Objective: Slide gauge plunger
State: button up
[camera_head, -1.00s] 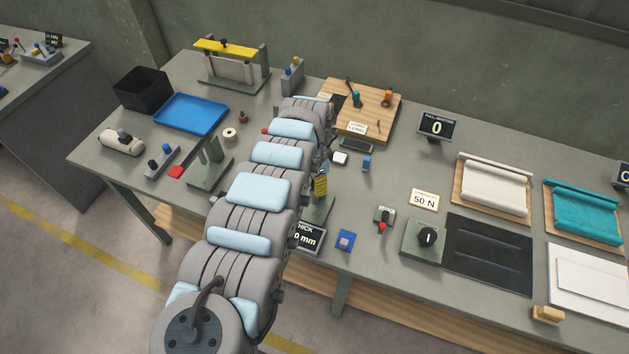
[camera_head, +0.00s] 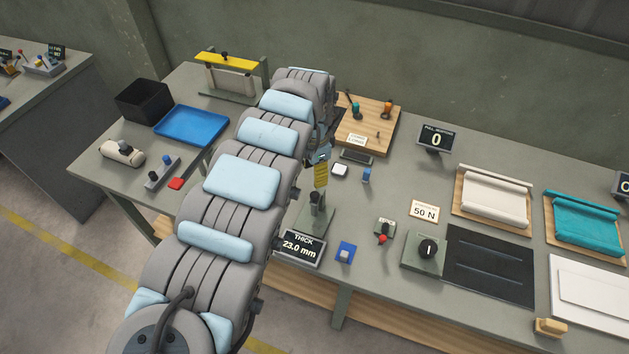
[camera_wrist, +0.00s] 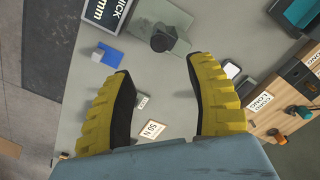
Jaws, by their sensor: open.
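The thickness gauge (camera_head: 317,202) stands on a green-grey base near the table's front edge, partly behind my arm. Its display (camera_head: 300,245) reads 23.0 mm. In the wrist view the gauge's dark round top (camera_wrist: 161,41) shows beyond the fingertips, over its grey-green base plate. I cannot make out the plunger clearly. My gripper (camera_wrist: 160,68) has two yellow ribbed fingers with dark pads, spread apart with nothing between them. In the head view a yellow finger of my gripper (camera_head: 321,174) hangs just above the gauge, and the rest is hidden by my arm.
A blue block (camera_head: 345,251) sits right of the display. A small red-knobbed switch (camera_head: 383,231) and a dial box (camera_head: 426,249) stand farther right. A white block (camera_head: 340,170) and a wooden board (camera_head: 376,124) lie behind. A blue tray (camera_head: 190,124) is at left.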

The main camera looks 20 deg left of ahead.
jog(key=shift+r, duration=1.05)
